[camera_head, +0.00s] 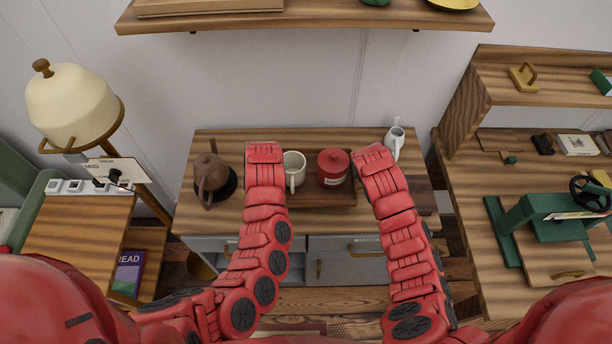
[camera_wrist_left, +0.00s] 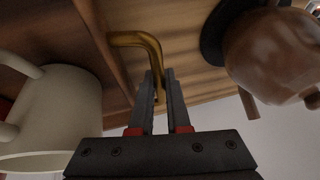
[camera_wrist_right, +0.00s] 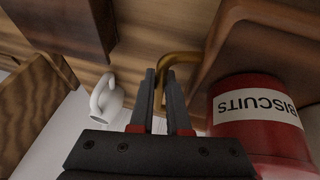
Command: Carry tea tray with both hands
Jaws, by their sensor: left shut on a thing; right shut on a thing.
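The tea tray (camera_head: 322,200) is dark wood and sits over the sideboard top between my two arms; I cannot tell whether it touches the top. It carries a cream mug (camera_head: 294,171) on the left and a red biscuit tin (camera_head: 332,166) on the right. My left gripper (camera_wrist_left: 158,88) is shut on the tray's left brass handle (camera_wrist_left: 142,40). My right gripper (camera_wrist_right: 160,88) is shut on the right brass handle (camera_wrist_right: 180,60). In the head view my wrists hide both handles. The mug also shows in the left wrist view (camera_wrist_left: 55,115), the tin in the right wrist view (camera_wrist_right: 255,120).
A brown teapot (camera_head: 211,174) stands on a dark round mat left of the tray. A white jug (camera_head: 395,139) stands back right, and a dark wooden block (camera_head: 421,196) lies right. A shelf (camera_head: 310,14) hangs above. A lamp (camera_head: 73,105) stands left, a workbench (camera_head: 490,225) right.

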